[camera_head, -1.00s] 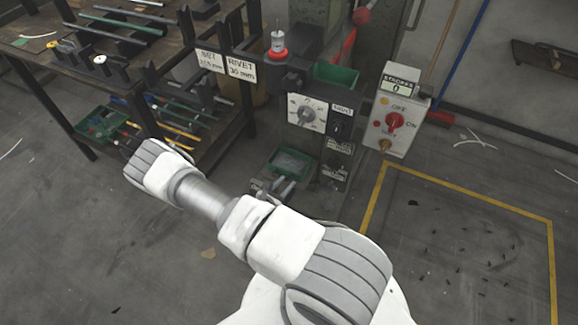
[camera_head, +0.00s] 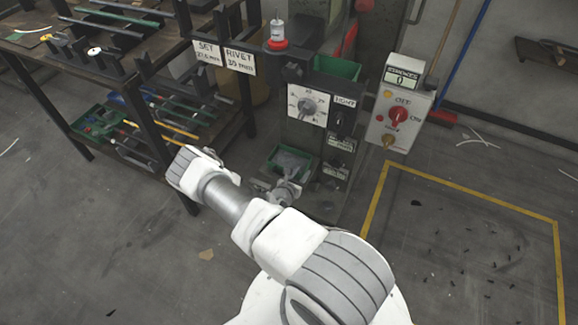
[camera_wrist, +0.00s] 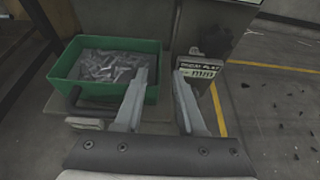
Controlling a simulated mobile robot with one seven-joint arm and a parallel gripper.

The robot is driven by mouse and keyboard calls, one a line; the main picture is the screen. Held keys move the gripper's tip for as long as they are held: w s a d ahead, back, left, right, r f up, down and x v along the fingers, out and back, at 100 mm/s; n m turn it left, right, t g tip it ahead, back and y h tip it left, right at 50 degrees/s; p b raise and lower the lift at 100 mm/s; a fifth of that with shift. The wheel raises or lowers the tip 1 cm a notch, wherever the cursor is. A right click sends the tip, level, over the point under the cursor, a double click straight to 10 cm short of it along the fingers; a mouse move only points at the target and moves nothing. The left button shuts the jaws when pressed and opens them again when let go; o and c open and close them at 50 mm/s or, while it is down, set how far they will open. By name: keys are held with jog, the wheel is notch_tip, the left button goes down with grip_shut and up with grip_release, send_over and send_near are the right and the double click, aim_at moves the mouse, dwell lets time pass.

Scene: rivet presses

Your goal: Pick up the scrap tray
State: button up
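The green scrap tray (camera_head: 272,165) sits low at the foot of the rivet press. In the wrist view the tray (camera_wrist: 67,67) is upright, holds grey metal scraps, and has a dark handle on its near side. My gripper (camera_wrist: 161,75) is open and empty, with a gap between its two fingers. Its left finger overlaps the tray's right end in the picture; I cannot tell whether they touch. In the head view my gripper (camera_head: 287,190) is just in front of the tray, partly covering it.
The press's dial panel (camera_head: 306,105) is above the tray. A red-knobbed switch box (camera_head: 397,118) is to the right. A small plate with lettering (camera_wrist: 197,67) stands beside the tray. A rack with rods and another green bin (camera_head: 97,122) is at left.

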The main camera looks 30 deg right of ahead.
aim_at(307, 166)
jog(key=b+x, duration=0.2)
jog(key=x, duration=0.3)
jog(key=shift+s+f, duration=0.1)
jog(key=shift+f, duration=0.05)
jog(key=shift+w+d, duration=0.25)
jog(key=shift+d, duration=0.05)
grip_shut()
dwell(1.0)
